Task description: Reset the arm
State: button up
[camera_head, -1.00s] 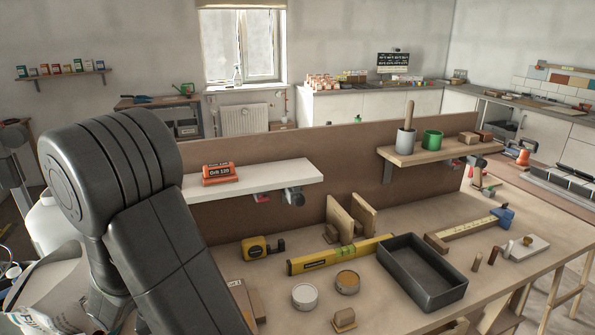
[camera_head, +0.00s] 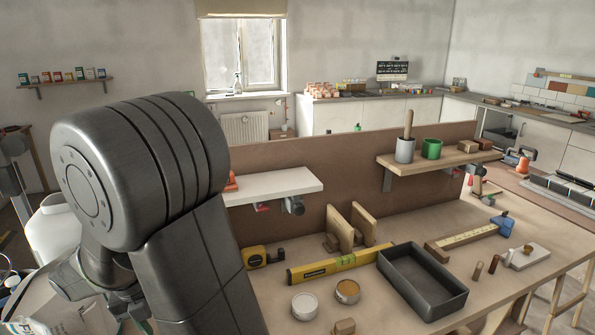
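My dark grey arm fills the left of the head view, with a large rounded joint up front and a link running down to the bottom edge. Part of the arm's lower structure shows at the lower left. My gripper is not in view, so its fingers and anything in them cannot be seen. The arm covers the left part of the white shelf (camera_head: 285,184) and most of the orange item on it (camera_head: 232,183).
The workbench holds a black tray (camera_head: 462,300), a yellow level (camera_head: 335,264), a tape measure (camera_head: 255,257), two open tins and wood blocks. A wooden shelf (camera_head: 440,159) carries a grey pot (camera_head: 405,150) and a green cup (camera_head: 432,149).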

jog(key=f, duration=0.3)
jog(key=d+f, duration=0.1)
jog(key=f, duration=0.3)
jog(key=d+f, duration=0.1)
jog(key=f, duration=0.2)
jog(key=shift+w+f, duration=0.15)
jog(key=shift+w, duration=0.15)
jog(key=shift+a+f+b, duration=0.15)
jog(key=shift+a+b, duration=0.05)
jog(key=shift+b, duration=0.1)
jog(key=shift+s+a+m, duration=0.1)
jog(key=shift+a+m, duration=0.35)
jog(key=shift+m, duration=0.45)
